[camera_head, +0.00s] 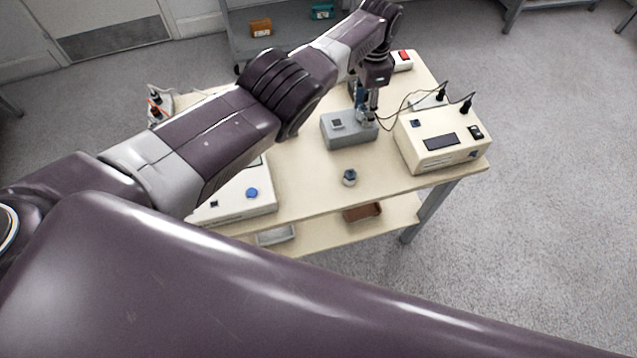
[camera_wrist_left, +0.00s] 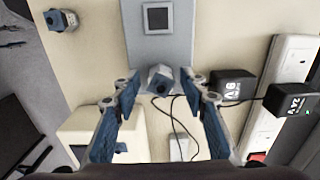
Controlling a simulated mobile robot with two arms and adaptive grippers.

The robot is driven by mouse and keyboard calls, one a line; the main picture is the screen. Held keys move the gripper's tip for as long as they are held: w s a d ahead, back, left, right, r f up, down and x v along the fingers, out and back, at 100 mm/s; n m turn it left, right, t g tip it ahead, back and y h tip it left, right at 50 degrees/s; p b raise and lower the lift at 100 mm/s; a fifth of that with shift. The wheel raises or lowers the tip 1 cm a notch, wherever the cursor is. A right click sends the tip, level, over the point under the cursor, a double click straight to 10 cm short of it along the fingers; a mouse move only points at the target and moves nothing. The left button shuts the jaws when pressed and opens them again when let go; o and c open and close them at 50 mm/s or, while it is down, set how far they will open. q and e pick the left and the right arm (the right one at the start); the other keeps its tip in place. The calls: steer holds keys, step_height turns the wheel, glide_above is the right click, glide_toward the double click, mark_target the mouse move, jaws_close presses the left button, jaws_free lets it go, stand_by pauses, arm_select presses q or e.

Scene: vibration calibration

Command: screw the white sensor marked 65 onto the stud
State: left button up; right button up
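A grey block (camera_head: 345,132) with a dark square on top stands in the middle of the table, also in the left wrist view (camera_wrist_left: 184,45). A small grey-blue sensor-like piece (camera_wrist_left: 160,80) is at the block's edge; I cannot read a mark on it or see a stud under it. My left gripper (camera_head: 368,112) is above that end of the block. In the left wrist view its open fingers (camera_wrist_left: 160,82) stand on both sides of the piece, with gaps visible. Another small blue-topped piece (camera_head: 349,178) stands on the table nearer me, also in the left wrist view (camera_wrist_left: 61,20). My right gripper is out of view.
A cream instrument (camera_head: 440,138) stands at the right, with cables behind it. A white box with a blue knob (camera_head: 252,192) stands at the left. A power strip (camera_wrist_left: 290,70) with black adapters (camera_wrist_left: 232,87) lies at the far side.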

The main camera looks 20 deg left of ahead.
arm_select(q)
jaws_close()
steer(key=shift+f+m, duration=0.1)
steer(key=shift+m, duration=1.9)
steer(key=shift+s+m+b, duration=0.1)
steer(key=shift+m+b, duration=0.2)
steer(key=shift+m, duration=1.7)
steer(key=shift+m, duration=2)
